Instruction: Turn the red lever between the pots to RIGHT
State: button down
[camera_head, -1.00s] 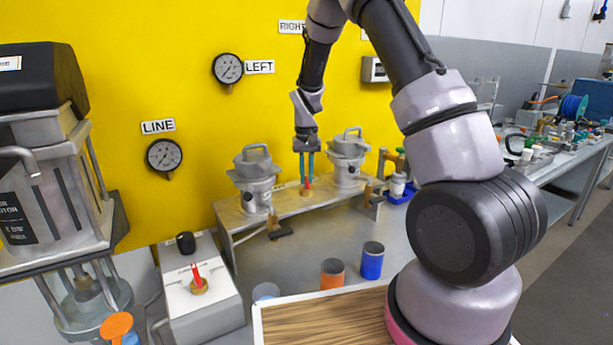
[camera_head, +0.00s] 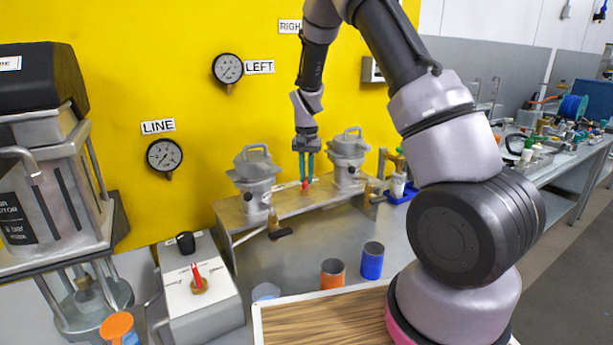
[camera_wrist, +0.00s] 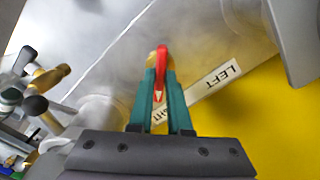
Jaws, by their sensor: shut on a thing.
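The red lever (camera_wrist: 161,62) stands on a brass base on the metal shelf (camera_head: 285,204) between two grey pots. In the wrist view its red handle lies between the teal fingers. My gripper (camera_head: 306,180) points down over the lever, with its fingers shut on the handle. The left pot (camera_head: 254,178) and the right pot (camera_head: 347,160) stand on either side. A label reading LEFT (camera_wrist: 228,88) shows in the wrist view; a second label beside it is partly hidden by the fingers. In the head view the lever is small and mostly covered by the fingers.
A second red lever (camera_head: 197,277) sits on a white box at the lower left. Orange and blue cups (camera_head: 372,261) stand in front of the shelf. Brass valves with black handles (camera_head: 279,231) jut from the shelf front. Gauges hang on the yellow wall (camera_head: 120,80).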

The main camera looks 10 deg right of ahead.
aim_at(306, 178)
jog(key=c, duration=0.9)
grip_release()
jog(key=shift+o, duration=0.2)
notch_tip(306, 178, up, 11)
jog(key=s+d+r+t+y, duration=0.2)
jog(key=s+d+r+t, duration=0.15)
jog(key=s+r, duration=1.1)
jog(key=s+d+r+n+t, duration=0.1)
jog(key=s+r, duration=0.4)
jog(key=s, duration=1)
jog(key=d+t, duration=0.1)
jog(key=t, duration=0.1)
jog(key=shift+d+r+t, duration=0.15)
jog(key=shift+t, duration=0.2)
